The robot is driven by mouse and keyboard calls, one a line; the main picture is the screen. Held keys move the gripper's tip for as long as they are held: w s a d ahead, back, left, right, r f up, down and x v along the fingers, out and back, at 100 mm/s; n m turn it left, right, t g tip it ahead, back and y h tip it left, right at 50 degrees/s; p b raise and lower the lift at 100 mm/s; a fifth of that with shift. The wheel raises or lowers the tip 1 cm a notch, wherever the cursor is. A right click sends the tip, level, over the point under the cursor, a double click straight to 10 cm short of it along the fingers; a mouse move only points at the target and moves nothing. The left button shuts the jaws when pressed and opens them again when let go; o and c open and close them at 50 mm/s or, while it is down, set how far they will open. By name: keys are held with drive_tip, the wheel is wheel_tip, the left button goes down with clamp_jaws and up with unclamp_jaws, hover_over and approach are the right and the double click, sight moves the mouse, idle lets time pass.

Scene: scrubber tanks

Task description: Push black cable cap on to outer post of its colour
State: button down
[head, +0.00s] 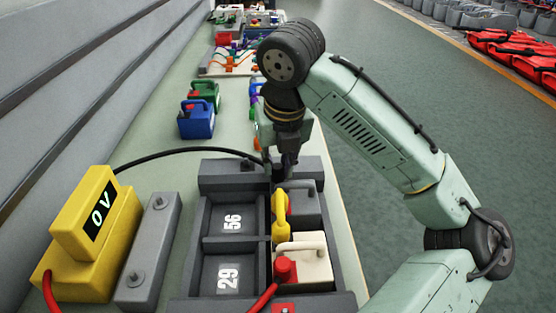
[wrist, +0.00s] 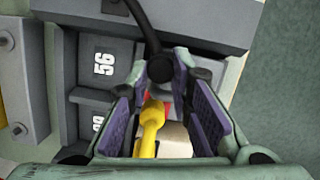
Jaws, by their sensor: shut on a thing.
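The black cable cap (wrist: 160,69) is between my fingertips at the end of a black cable (wrist: 140,25). My gripper (head: 287,168) points down over the far end of the grey tray (head: 220,178), by the grey battery (head: 305,206). In the wrist view my gripper (wrist: 160,75) is shut on the cap. The cap's underside and any post directly below it are hidden. A red cap (head: 284,270) with a red cable sits on the white battery (head: 308,260). A yellow link (head: 280,218) lies between the two batteries.
A yellow meter (head: 85,215) reading "0 V" and a grey bar with posts (head: 150,250) stand left. Tray slots marked 56 (head: 232,221) and 29 (head: 228,279) are empty. Blue (head: 197,120) and green batteries (head: 204,95) stand farther back.

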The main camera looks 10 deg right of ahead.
drive_tip(key=shift+f+b, duration=0.35)
drive_tip(key=shift+f, duration=0.35)
drive_tip(key=c, duration=1.4)
unclamp_jaws()
drive_tip(key=shift+o, duration=0.3)
drive_tip(key=o, duration=0.5)
drive_tip(key=shift+c, duration=0.2)
drive_tip(key=p+v, duration=0.1)
drive_tip(key=w+p+v, duration=0.1)
drive_tip(key=p+v, duration=0.1)
drive_tip(key=shift+s+r, duration=0.15)
drive_tip(key=shift+r, duration=0.25)
drive_tip(key=shift+a+r+b, duration=0.1)
drive_tip(key=shift+r+b, duration=0.3)
drive_tip(key=shift+r, duration=2.05)
